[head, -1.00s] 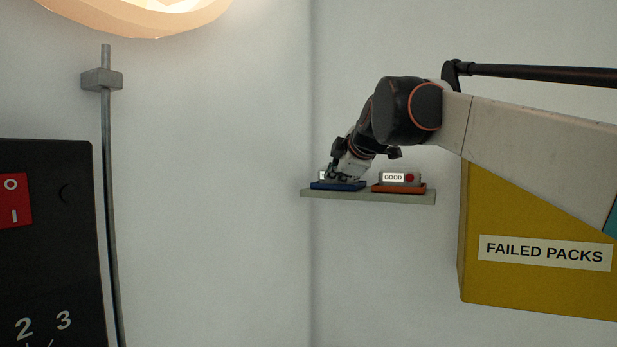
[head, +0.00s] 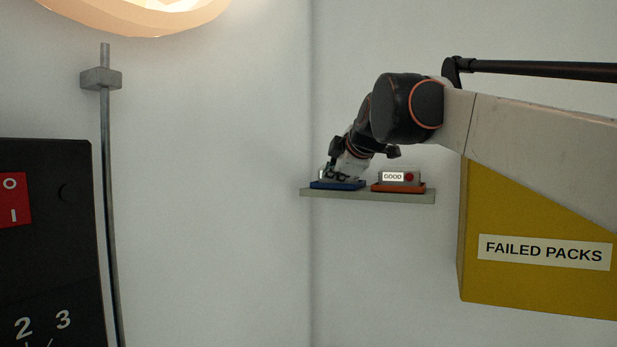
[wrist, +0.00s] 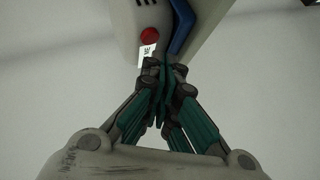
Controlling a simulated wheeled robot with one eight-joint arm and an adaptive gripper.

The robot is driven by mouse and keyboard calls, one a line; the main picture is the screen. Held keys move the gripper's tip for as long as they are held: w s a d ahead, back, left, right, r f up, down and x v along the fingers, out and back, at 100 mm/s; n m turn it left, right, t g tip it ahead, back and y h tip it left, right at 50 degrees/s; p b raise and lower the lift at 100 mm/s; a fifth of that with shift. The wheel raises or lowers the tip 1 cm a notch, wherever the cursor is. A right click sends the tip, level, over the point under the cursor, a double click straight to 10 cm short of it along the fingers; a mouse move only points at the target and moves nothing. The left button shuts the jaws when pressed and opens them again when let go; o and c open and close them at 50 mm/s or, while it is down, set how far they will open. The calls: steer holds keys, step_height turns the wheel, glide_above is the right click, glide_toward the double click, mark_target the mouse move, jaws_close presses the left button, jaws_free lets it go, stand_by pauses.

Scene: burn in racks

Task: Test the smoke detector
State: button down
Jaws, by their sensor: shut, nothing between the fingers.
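My gripper (head: 326,174) is at the left end of a small wall shelf, over the blue tray (head: 338,185). In the wrist view its fingers (wrist: 165,70) are closed together with nothing between them. Just beyond the fingertips is a pale grey unit (wrist: 125,18) with dark slots, a red button (wrist: 149,34) and a partly covered white label (wrist: 147,52). The blue tray (wrist: 183,28) is beside it. Contact with the unit cannot be told. Nothing in view is marked as a smoke detector; I cannot tell whether this unit is one.
An orange tray (head: 398,188) on the shelf (head: 390,197) holds a grey pack marked GOOD (head: 388,176), with a red button. A yellow FAILED PACKS box (head: 480,270) is at right. A black panel with a red switch (head: 14,200) is at left, beside a metal pole (head: 107,180).

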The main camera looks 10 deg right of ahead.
steer(key=shift+s+a, duration=0.2)
steer(key=shift+s, duration=0.05)
steer(key=s+a, duration=0.1)
steer(key=s, duration=0.1)
steer(key=s+a, duration=0.2)
stand_by(0.6)
stand_by(0.4)
steer(key=s+f+m+g+b, duration=0.2)
steer(key=s+f+m+b, duration=0.3)
steer(key=f, duration=2.1)
steer(key=s+d+f+m+g+b, duration=0.1)
steer(key=s+f+m+b, duration=0.4)
steer(key=s+f+b, duration=1.1)
steer(key=s+f+m+g+h+b, duration=0.1)
steer(key=s+f+b, duration=1)
steer(key=f, duration=2.6)
steer(key=m+g+b, duration=0.2)
steer(key=m+b, duration=0.2)
steer(key=b, duration=0.1)
steer(key=shift+d+f+b, duration=0.2)
steer(key=shift+d+b, duration=0.15)
steer(key=shift+r, duration=0.15)
